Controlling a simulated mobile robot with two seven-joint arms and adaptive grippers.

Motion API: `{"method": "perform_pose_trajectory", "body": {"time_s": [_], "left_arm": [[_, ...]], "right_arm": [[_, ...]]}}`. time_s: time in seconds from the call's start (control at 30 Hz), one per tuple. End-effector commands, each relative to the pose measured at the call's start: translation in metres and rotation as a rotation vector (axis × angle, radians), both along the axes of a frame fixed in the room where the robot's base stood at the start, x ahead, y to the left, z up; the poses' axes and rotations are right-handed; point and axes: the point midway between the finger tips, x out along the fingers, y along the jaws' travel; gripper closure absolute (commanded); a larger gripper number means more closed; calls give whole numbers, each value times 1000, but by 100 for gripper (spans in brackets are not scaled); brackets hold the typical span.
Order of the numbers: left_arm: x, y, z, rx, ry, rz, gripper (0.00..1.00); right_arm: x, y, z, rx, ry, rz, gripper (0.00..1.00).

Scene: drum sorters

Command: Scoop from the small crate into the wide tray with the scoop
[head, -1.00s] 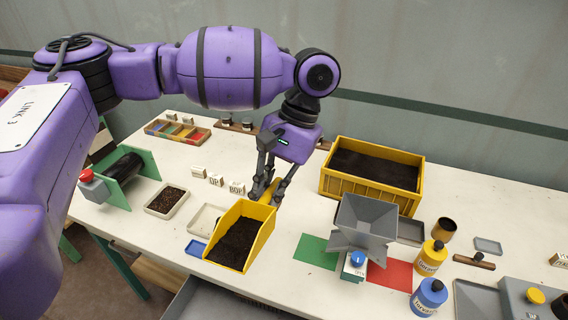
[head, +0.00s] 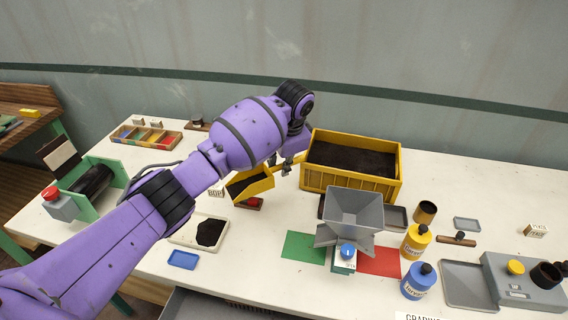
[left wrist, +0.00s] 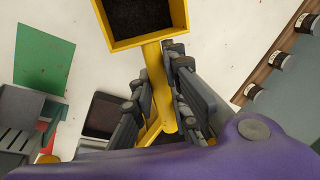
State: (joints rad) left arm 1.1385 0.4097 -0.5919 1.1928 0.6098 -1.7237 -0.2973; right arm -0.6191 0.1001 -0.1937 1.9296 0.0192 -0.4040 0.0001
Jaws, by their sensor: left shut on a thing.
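My left gripper (head: 286,164) is shut on the handle of the yellow scoop (head: 254,189), just left of the yellow crate. In the left wrist view the fingers (left wrist: 158,80) close around the handle, and the scoop's bowl (left wrist: 178,14) still holds dark grains. The yellow crate (head: 350,181) is filled with dark grains and stands at the back of the table. A pale wide tray (head: 181,239) lies front left of the scoop with a dark heap (head: 210,232) in it. My right gripper is in neither view.
A grey hopper (head: 354,207) stands in front of the crate, between a green mat (head: 301,246) and a red mat (head: 380,262). Yellow (head: 415,243) and blue (head: 418,283) bottles stand to its right. A blue dish (head: 183,260) lies before the pale tray.

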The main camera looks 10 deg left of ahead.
Motion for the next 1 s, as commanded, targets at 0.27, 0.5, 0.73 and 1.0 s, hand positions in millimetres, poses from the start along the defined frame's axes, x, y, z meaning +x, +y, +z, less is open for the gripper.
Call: {"method": "perform_pose_trajectory", "body": {"time_s": [0.27,0.5,0.73,1.0], "left_arm": [[-16,23,-11,-129,-100,4,100],[-32,44,1,-251,-188,4,100],[-45,62,16,-343,-254,3,100],[-62,84,32,-445,-328,4,100]], "right_arm": [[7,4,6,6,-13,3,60],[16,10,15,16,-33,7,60],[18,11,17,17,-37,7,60],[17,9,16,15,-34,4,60]]}}
